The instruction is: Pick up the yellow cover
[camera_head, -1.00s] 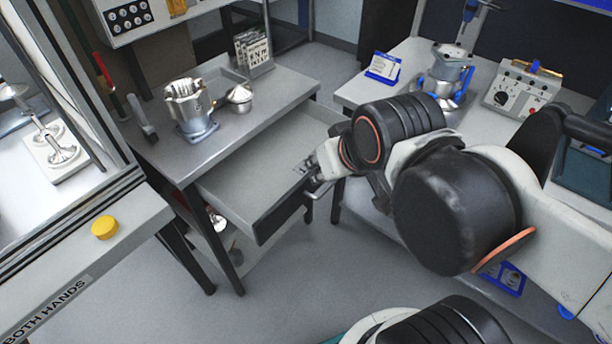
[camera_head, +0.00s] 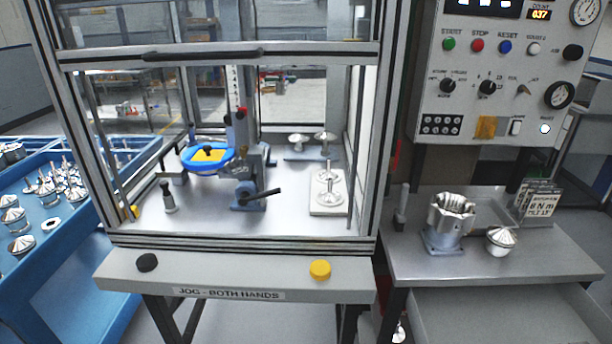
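Two yellow pieces could be the cover; I cannot tell which. A round yellow cap (camera_head: 320,268) sits on the right of the front ledge marked "JOG - BOTH HANDS". A flat yellow piece (camera_head: 207,155) lies inside a blue ring (camera_head: 187,160) within the framed machine, with a black knob on it. My gripper is not in view now.
A black button (camera_head: 147,262) is at the ledge's left. The machine's front frame (camera_head: 230,245) surrounds its bench. A steel table (camera_head: 440,262) with a machined housing (camera_head: 447,222) stands right, under a control panel (camera_head: 500,100). A blue tray (camera_head: 75,255) of metal parts is left.

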